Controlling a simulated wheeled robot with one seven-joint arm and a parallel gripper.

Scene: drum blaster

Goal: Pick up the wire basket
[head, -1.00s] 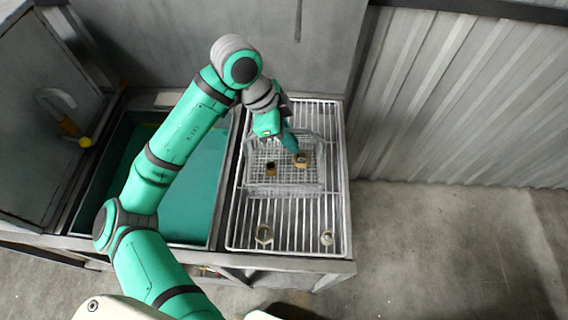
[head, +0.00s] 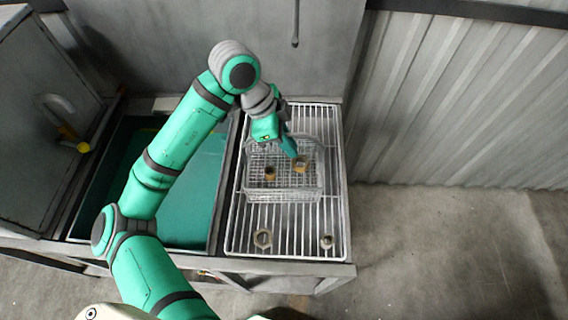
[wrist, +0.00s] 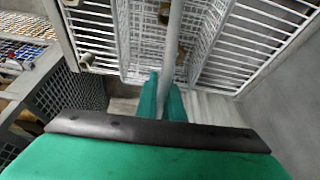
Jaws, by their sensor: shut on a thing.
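The wire basket (head: 285,193) is a light grey mesh box on the slatted rack to the right of the green basin. It holds two brass-coloured fittings (head: 270,174). Its handle bar (wrist: 174,50) runs between my fingers in the wrist view. My gripper (head: 290,150) reaches down over the basket from behind and is shut on the handle. The fingertips also show in the wrist view (wrist: 161,90). I cannot tell whether the basket's bottom touches the rack.
The open green basin (head: 195,215) lies to the left. A corrugated wall (head: 460,100) stands at the right.

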